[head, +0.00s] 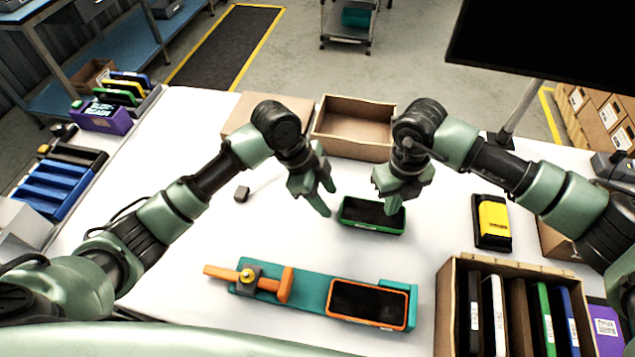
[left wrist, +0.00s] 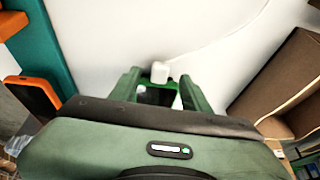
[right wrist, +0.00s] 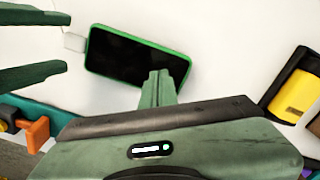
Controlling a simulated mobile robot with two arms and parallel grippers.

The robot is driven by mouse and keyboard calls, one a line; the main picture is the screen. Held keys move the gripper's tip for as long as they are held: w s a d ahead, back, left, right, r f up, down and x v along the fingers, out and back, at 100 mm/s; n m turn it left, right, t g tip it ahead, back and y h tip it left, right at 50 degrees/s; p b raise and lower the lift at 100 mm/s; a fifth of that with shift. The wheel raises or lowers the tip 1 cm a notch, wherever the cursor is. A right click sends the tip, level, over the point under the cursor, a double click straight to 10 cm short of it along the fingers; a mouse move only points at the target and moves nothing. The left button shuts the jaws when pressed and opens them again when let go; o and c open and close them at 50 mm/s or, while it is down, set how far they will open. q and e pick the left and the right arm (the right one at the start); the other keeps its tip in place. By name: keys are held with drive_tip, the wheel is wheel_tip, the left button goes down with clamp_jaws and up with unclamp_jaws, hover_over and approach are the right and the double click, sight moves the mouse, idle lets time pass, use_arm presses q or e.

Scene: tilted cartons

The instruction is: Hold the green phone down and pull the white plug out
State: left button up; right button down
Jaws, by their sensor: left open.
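The green phone (head: 373,216) lies flat, dark screen up, in the middle of the white table. The white plug (right wrist: 75,42) sits at the phone's left end in the right wrist view; it also shows in the left wrist view (left wrist: 160,72). A thin white cable runs from it. My left gripper (head: 326,198) is open at that end, its fingers on either side of the plug with gaps. My right gripper (right wrist: 160,75) has its fingers together, empty, with tips over the phone's long edge. I cannot tell whether they touch it. In the head view the plug is not clearly visible.
In front lies a teal stand (head: 311,287) with an orange clamp and an orange phone (head: 367,303). An open carton (head: 354,148) stands behind. A yellow-and-black device (head: 492,222) is to the right. A carton of upright items (head: 446,312) stands front right.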

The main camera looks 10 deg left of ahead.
use_arm(q)
drive_tip(key=shift+x, duration=0.8)
clamp_jaws()
use_arm(e)
drive_tip(key=shift+f, duration=0.8)
use_arm(q)
drive_tip(key=shift+a, duration=1.9)
drive_tip(key=shift+a, duration=0.65)
